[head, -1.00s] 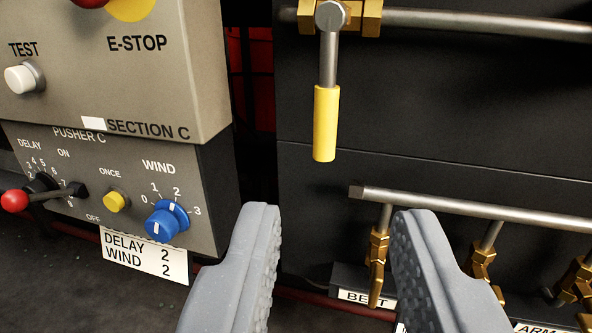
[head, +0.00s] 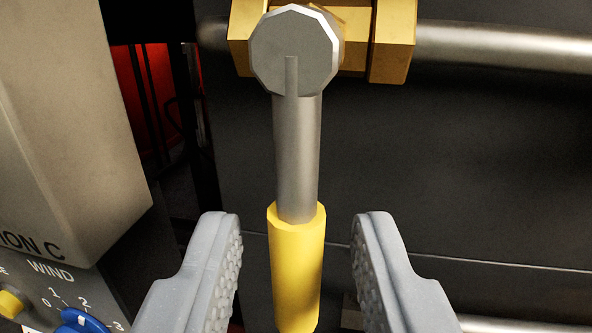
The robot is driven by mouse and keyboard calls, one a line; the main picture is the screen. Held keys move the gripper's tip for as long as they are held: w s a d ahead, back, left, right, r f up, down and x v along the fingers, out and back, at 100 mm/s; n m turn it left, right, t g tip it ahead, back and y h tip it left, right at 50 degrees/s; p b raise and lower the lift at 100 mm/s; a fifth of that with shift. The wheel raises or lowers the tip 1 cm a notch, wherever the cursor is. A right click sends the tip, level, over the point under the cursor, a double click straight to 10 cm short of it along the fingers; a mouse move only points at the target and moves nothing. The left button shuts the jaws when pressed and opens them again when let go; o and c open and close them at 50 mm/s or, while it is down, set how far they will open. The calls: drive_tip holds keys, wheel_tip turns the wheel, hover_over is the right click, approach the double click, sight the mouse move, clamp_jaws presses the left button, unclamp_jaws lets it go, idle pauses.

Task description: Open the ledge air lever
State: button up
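The air lever (head: 296,160) hangs straight down from a round grey hub (head: 294,50) on a brass valve (head: 390,38). Its lower half is a yellow grip (head: 296,265). My gripper (head: 297,235) is open, with one grey ridged finger on each side of the yellow grip. Gaps show between both fingers and the grip, and I see no contact. I cannot tell how far the fingers are from the grip in depth. The lever stands across the line of the pipe.
A metal pipe (head: 505,46) runs right from the valve along a dark panel (head: 500,160). A grey control box (head: 60,130) stands close on the left, with a blue WIND knob (head: 82,320) below. A dark gap with red behind lies between box and panel.

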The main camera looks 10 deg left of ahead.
drive_tip(key=shift+w+a+f, duration=0.1)
drive_tip(key=shift+w+a, duration=0.15)
drive_tip(key=shift+w, duration=0.75)
